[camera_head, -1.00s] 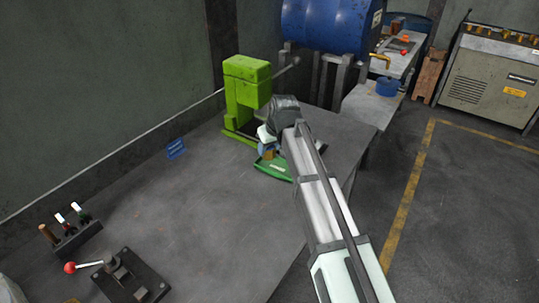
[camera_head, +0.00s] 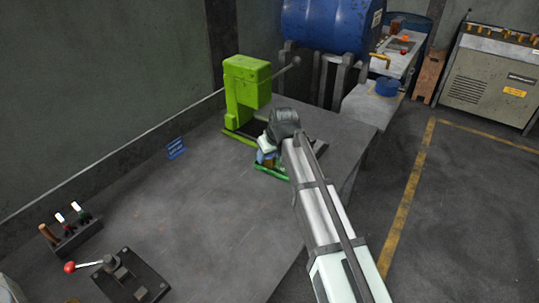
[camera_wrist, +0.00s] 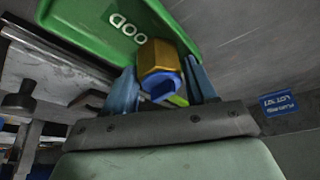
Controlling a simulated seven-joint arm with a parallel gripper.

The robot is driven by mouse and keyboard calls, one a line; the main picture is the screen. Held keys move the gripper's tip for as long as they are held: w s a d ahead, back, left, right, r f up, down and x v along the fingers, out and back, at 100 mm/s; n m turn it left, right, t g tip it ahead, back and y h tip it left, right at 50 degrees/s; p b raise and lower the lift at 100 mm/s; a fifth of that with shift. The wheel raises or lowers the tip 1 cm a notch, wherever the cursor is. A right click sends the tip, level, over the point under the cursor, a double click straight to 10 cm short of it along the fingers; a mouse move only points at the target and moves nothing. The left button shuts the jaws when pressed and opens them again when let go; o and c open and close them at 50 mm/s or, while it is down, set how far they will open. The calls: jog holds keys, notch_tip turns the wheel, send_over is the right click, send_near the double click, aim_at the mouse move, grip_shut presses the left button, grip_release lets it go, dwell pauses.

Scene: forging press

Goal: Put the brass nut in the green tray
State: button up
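The brass nut (camera_wrist: 160,58) is between the two blue fingers of my gripper (camera_wrist: 163,85) in the wrist view, and they look shut on it. A blue, many-sided face shows at the nut's near end. In the head view my gripper (camera_head: 266,158) is low at the green tray, and a small brownish bit of the nut shows there. The green tray (camera_wrist: 85,25) lies just beyond the nut in the wrist view, with white lettering on it. In the head view only a strip of the tray (camera_head: 272,174) shows below my gripper. I cannot tell whether the nut touches the tray.
A bright green press (camera_head: 246,90) stands just behind the tray. A small blue label (camera_head: 176,148) lies near the wall. A black fixture with a red-knobbed lever (camera_head: 130,278) and a tool holder (camera_head: 72,233) are at front left. The middle of the bench (camera_head: 190,205) is clear.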

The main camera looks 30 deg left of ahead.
jog(key=v, duration=1.2)
jog(key=shift+r, duration=0.15)
